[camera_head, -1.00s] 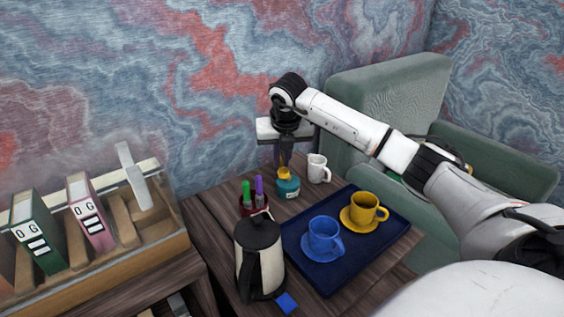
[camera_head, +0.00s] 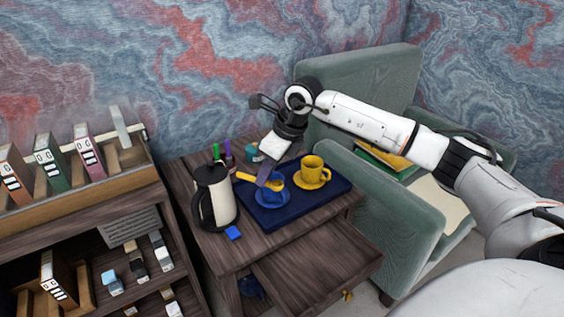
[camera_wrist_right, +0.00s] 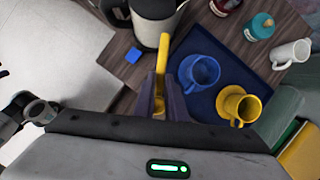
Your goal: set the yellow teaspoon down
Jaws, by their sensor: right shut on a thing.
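The yellow teaspoon (camera_head: 246,177) is held between the fingers of my right gripper (camera_head: 265,180), above the left part of the blue tray (camera_head: 320,201). In the right wrist view the teaspoon (camera_wrist_right: 162,55) sticks out beyond the shut fingers (camera_wrist_right: 160,98). A blue cup (camera_wrist_right: 199,71) on a blue saucer (camera_head: 272,200) stands on the tray just under the gripper, partly hidden by it in the head view. A yellow cup (camera_head: 313,168) on a yellow saucer (camera_head: 322,182) stands to the right on the tray.
A kettle (camera_head: 222,193) stands left of the tray, with a small blue square (camera_head: 233,233) in front. Pen holder, teal jar (camera_wrist_right: 259,26) and white mug (camera_wrist_right: 291,53) stand behind. A drawer (camera_head: 318,262) is open below. A green armchair (camera_head: 393,215) is at right.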

